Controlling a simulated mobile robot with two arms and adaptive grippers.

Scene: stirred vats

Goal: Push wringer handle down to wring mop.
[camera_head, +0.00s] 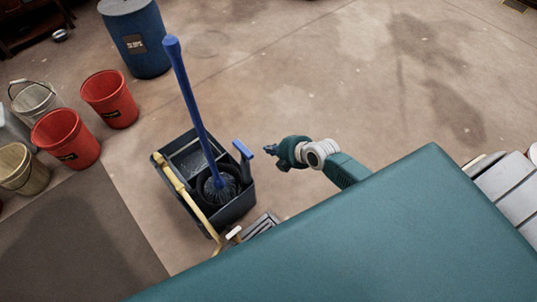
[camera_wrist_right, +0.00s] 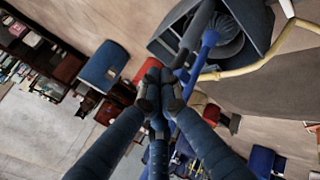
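A dark mop bucket (camera_head: 240,207) stands on the floor left of centre in the head view. A mop (camera_head: 190,100) with a long blue handle stands tilted in it, its grey strands (camera_head: 220,188) in the wringer part. The blue wringer handle (camera_head: 243,150) rises at the bucket's right side. It also shows in the right wrist view (camera_wrist_right: 208,40). My right gripper (camera_head: 270,149) is just right of the wringer handle, with a small gap apparent. In the right wrist view its fingertips (camera_wrist_right: 161,84) are together with nothing seen between them. My left gripper is not in view.
A yellow bar (camera_head: 172,178) runs along the bucket's left side. Red buckets (camera_head: 109,98) and beige buckets (camera_head: 22,169) stand at the left. A blue barrel (camera_head: 137,40) stands at the back. The floor behind and right of the mop bucket is clear.

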